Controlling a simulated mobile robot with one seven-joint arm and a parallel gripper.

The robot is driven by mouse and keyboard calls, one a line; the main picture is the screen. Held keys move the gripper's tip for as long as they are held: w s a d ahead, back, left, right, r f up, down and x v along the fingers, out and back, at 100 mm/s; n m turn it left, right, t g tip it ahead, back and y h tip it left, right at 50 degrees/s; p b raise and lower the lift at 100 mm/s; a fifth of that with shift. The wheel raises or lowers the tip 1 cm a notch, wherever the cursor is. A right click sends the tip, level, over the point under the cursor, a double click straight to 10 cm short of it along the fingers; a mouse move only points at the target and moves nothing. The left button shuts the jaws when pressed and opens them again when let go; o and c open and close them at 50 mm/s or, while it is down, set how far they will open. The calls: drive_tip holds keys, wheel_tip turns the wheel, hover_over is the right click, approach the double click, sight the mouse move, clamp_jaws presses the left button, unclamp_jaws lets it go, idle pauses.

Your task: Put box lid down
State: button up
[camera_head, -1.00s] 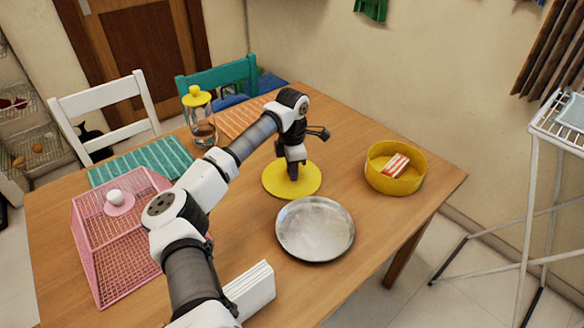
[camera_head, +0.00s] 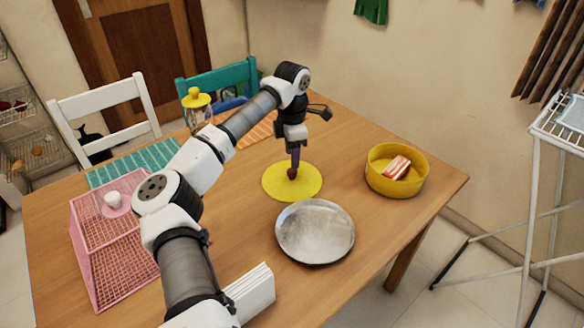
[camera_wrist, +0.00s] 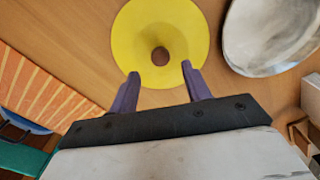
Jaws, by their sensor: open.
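The box lid (camera_head: 308,187) is a round yellow disc with a brown knob at its centre. It lies flat on the wooden table, just behind a round metal plate. It also shows in the wrist view (camera_wrist: 180,25), with the knob (camera_wrist: 160,56) ahead of the fingertips. My gripper (camera_wrist: 160,75) is open and empty, its two purple fingers apart above the lid. In the head view my gripper (camera_head: 294,165) is over the lid, close to the knob. The yellow round box (camera_head: 378,182) stands open at the right, with a red-and-white striped piece inside.
The metal plate (camera_head: 315,232) lies in front of the lid. A pink wire basket (camera_head: 115,255), a teal mat (camera_head: 130,163) and a jar with a yellow top (camera_head: 196,98) are at the left. Bare table lies between lid and box.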

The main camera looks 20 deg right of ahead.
drive_tip(key=shift+r, duration=2.75)
